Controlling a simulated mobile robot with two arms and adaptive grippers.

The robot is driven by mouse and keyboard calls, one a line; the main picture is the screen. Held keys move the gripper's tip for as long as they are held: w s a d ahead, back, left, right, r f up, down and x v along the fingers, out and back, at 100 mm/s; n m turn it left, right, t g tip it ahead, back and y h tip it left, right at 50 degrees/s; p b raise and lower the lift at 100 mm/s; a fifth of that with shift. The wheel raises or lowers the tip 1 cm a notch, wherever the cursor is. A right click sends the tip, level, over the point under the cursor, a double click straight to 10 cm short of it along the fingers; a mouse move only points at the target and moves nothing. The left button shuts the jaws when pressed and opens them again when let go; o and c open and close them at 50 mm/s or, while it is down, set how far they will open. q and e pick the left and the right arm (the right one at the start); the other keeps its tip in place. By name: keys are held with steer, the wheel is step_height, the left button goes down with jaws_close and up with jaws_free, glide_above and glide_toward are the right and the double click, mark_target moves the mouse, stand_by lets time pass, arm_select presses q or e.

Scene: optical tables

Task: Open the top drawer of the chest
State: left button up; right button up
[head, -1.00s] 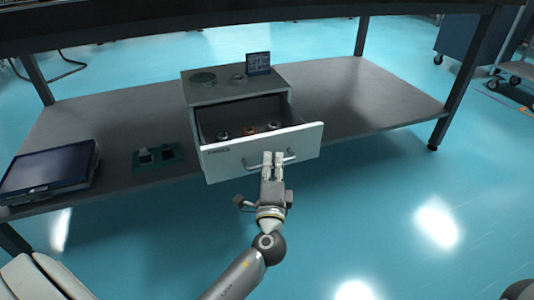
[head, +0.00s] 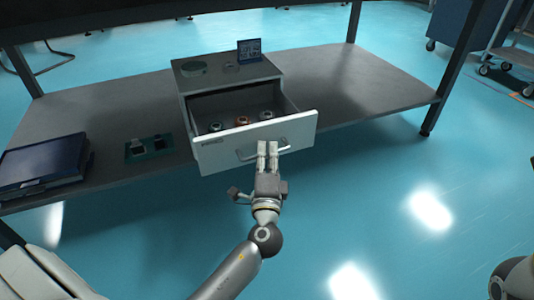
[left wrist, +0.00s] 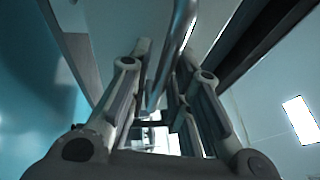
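The grey chest (head: 190,83) stands on the lower shelf of the table. Its top drawer (head: 220,155) is pulled well out, with its white front facing me and its inside showing. The drawer holds several small round parts, one of them orange-brown (head: 241,121). My left gripper (head: 267,147) is at the middle of the drawer's front, with its fingers close together on the metal handle (head: 286,147). In the left wrist view the handle bar (left wrist: 178,40) runs between the two fingers (left wrist: 165,60). My right gripper is not in view; only a part of my right arm shows at lower right.
On the chest's top are a round green item (head: 194,68) and a small sign (head: 249,50). A dark laptop-like device (head: 42,160) and a green tray (head: 150,148) are on the shelf (head: 350,90) to the left. The floor in front is clear.

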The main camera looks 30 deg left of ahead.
arm_select(q)
steer(key=v, duration=1.1)
steer(key=shift+s+d+f, duration=0.15)
steer(key=shift+s, duration=0.2)
